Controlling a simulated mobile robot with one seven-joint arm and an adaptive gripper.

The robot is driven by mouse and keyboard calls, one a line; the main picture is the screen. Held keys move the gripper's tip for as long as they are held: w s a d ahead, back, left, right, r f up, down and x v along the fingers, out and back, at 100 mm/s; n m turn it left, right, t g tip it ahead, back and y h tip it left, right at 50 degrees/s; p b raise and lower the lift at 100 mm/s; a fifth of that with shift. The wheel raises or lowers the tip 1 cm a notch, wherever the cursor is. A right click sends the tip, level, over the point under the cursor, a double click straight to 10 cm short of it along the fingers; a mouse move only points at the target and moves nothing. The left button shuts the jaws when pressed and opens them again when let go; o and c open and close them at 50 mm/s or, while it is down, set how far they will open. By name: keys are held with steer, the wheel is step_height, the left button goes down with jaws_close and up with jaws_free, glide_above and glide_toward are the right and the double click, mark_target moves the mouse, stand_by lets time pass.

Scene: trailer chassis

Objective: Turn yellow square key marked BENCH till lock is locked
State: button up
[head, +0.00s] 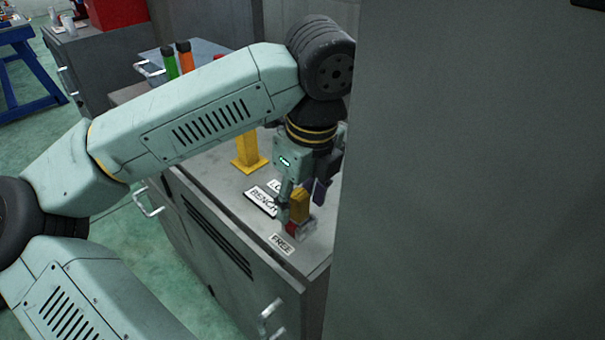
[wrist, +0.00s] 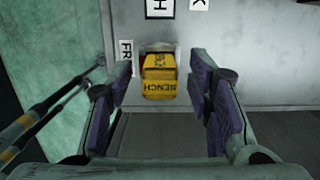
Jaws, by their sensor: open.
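The yellow square key (wrist: 160,88), marked BENCH, stands between the open fingers of my gripper (wrist: 160,72) in the wrist view, with a gap on both sides. In the head view the yellow key (head: 300,206) shows between the fingers of my gripper (head: 303,196), low over the cabinet top (head: 222,188). A red part (head: 291,230) shows at the key's foot; the lock itself is mostly hidden. A FREE label (head: 282,244) lies in front of the key. A BENCH label (head: 261,201) and a partly hidden label starting LO (head: 277,186) lie behind it.
A tall grey panel (head: 470,180) stands close at the right of my gripper. A yellow post (head: 247,150) stands on the cabinet top behind the labels. Green (head: 169,63) and orange (head: 185,58) handles stand farther back. Cabinet handles (head: 270,312) stick out at the front.

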steer(key=shift+f, duration=0.6)
steer(key=shift+c, duration=0.6)
jaws_close()
steer(key=shift+f+m+b, duration=0.1)
steer(key=shift+m+b, duration=0.6)
steer(key=shift+m, duration=0.2)
steer(key=shift+m+b, duration=0.3)
steer(key=shift+m, duration=0.5)
